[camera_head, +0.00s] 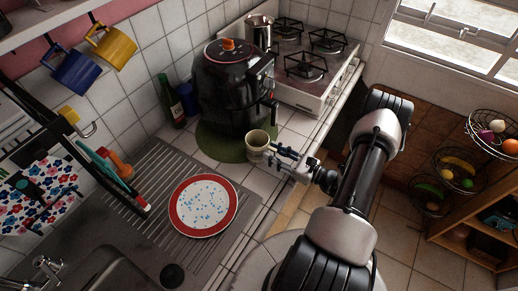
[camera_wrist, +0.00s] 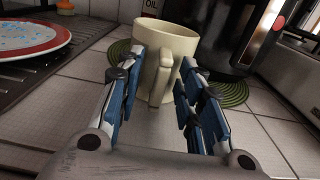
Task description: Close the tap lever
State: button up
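The metal tap (camera_head: 45,268) stands at the bottom left of the head view, beside the sink (camera_head: 125,272). The picture edge cuts it off, and I cannot tell its lever's position. My gripper (camera_head: 278,156) is far to the right of the tap, at the counter's front edge. In the wrist view my gripper (camera_wrist: 164,72) is open, its blue-padded fingers on either side of the handle of a cream mug (camera_wrist: 170,42). I cannot tell whether they touch it. The mug (camera_head: 257,140) stands upright on the counter. The tap is outside the wrist view.
A red-rimmed plate (camera_head: 203,206) lies on the ridged drainboard (camera_head: 165,167) between gripper and tap. A black air fryer (camera_head: 228,88) stands on a green mat behind the mug, beside bottles (camera_head: 171,100). A black rack (camera_head: 118,184) hangs on the left wall.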

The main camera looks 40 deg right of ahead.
grip_shut()
dwell(0.7)
